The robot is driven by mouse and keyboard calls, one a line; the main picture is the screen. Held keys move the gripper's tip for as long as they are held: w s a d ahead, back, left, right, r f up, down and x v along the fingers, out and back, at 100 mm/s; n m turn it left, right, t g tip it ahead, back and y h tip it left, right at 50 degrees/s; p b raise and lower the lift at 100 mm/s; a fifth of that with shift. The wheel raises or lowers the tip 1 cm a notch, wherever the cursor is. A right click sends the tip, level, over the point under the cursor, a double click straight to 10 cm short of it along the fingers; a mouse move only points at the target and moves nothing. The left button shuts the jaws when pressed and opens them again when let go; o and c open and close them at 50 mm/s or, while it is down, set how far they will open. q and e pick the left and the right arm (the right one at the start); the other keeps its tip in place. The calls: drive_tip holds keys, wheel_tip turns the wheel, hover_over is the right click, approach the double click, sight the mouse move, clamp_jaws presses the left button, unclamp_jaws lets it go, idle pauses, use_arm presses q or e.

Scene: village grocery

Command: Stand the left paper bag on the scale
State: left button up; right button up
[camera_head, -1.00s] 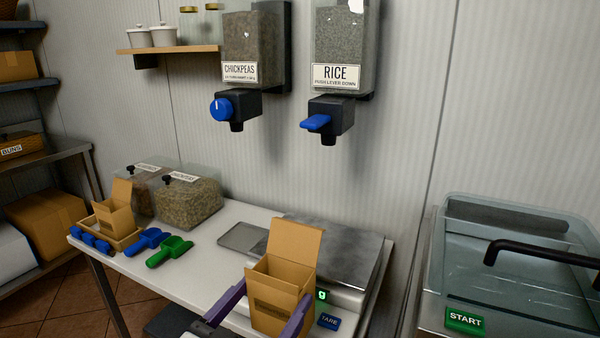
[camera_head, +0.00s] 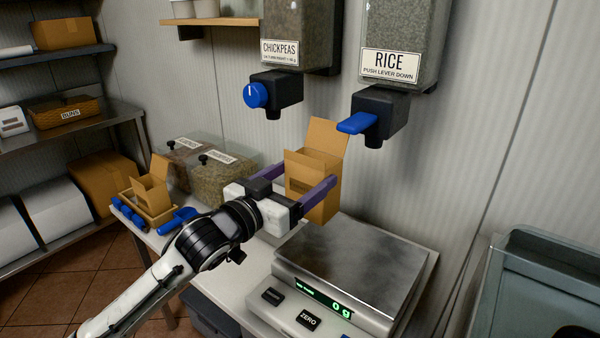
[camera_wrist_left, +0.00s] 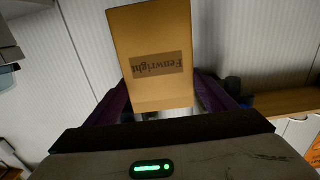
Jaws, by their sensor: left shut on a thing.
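An open brown paper bag (camera_head: 316,166) with its flap up is held upright by my left gripper (camera_head: 316,194), whose purple fingers are shut on its two sides. The bag is in the air at the far-left edge of the scale (camera_head: 352,262), below and between the dispensers. The scale's steel plate is bare and its display reads 0 g. In the left wrist view the bag (camera_wrist_left: 152,90) shows its printed label between the fingers (camera_wrist_left: 160,95). A second paper bag (camera_head: 152,192) stands in a small tray at the left. My right gripper is not in view.
The chickpeas dispenser (camera_head: 277,88) with a blue knob and the rice dispenser (camera_head: 382,100) with a blue lever hang on the wall above. Clear bins (camera_head: 222,182) and a blue scoop (camera_head: 178,220) are on the counter's left.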

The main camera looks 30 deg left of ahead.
use_arm(q)
wheel_tip(320, 180, down, 9)
drive_tip(key=b, duration=0.7)
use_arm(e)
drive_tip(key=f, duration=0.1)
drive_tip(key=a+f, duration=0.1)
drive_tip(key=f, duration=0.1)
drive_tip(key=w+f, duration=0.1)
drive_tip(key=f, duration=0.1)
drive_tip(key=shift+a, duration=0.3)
use_arm(q)
drive_tip(key=shift+f, duration=0.1)
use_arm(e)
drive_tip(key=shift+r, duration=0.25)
use_arm(q)
drive_tip(key=shift+f, duration=0.15)
drive_tip(key=shift+f, duration=0.2)
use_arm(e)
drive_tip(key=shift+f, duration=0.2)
use_arm(q)
drive_tip(key=o, duration=1.4)
drive_tip(key=shift+c, duration=0.2)
drive_tip(key=shift+s, duration=0.1)
